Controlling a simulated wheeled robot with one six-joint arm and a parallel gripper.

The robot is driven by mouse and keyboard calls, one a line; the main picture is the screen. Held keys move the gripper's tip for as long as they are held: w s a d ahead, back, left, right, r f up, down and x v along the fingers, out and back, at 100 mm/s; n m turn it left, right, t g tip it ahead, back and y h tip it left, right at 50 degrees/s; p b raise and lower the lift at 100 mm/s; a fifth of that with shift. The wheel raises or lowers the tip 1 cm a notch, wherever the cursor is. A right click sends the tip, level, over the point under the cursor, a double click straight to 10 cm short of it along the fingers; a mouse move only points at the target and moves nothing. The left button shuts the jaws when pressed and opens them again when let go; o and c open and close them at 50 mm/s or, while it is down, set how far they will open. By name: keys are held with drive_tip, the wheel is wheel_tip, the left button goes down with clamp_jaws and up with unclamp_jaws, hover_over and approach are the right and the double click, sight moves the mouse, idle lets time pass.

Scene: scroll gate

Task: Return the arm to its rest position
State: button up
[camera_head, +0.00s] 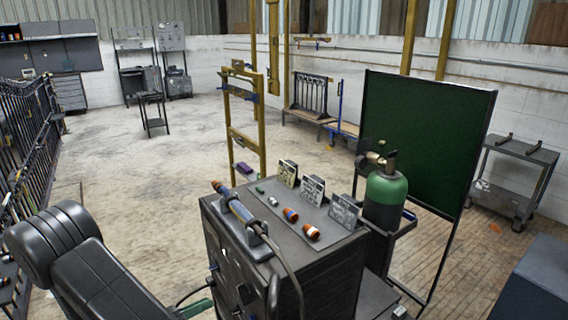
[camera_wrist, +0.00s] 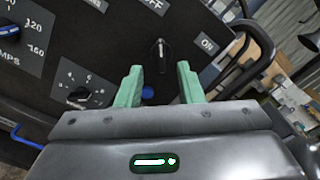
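My gripper (camera_wrist: 158,85) has two pale green fingers, set apart with nothing between them. It faces the dark front panel (camera_wrist: 110,45) of a machine. Whether a fingertip touches the panel is not clear. In the head view, my dark arm (camera_head: 90,275) reaches in from the lower left, and a green part of my gripper (camera_head: 196,307) shows low beside the machine cabinet (camera_head: 315,275).
A torch (camera_head: 235,207) with a cable lies on the cabinet top, near small parts and cards (camera_head: 312,189). A green-topped cylinder (camera_head: 385,196) and a green screen (camera_head: 420,135) stand to the right. Black railings (camera_head: 30,130) line the left. The floor (camera_head: 120,165) between is open.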

sight(238, 289)
drive_tip(key=w+d, duration=0.1)
drive_tip(key=d, duration=0.1)
drive_tip(key=w+d+m, duration=0.1)
drive_tip(key=w+d, duration=0.1)
drive_tip(key=d, duration=0.1)
drive_tip(key=w+d+m, duration=0.1)
drive_tip(key=w+d, duration=0.1)
drive_tip(key=d, duration=0.1)
drive_tip(key=shift+d+p, duration=0.15)
drive_tip(key=shift+p, duration=0.2)
drive_tip(key=m, duration=0.1)
drive_tip(key=m+b, duration=0.1)
drive_tip(key=m, duration=0.3)
drive_tip(key=shift+s+d+r+b, duration=0.25)
drive_tip(key=shift+s+d+b, duration=0.05)
drive_tip(key=shift+b, duration=0.1)
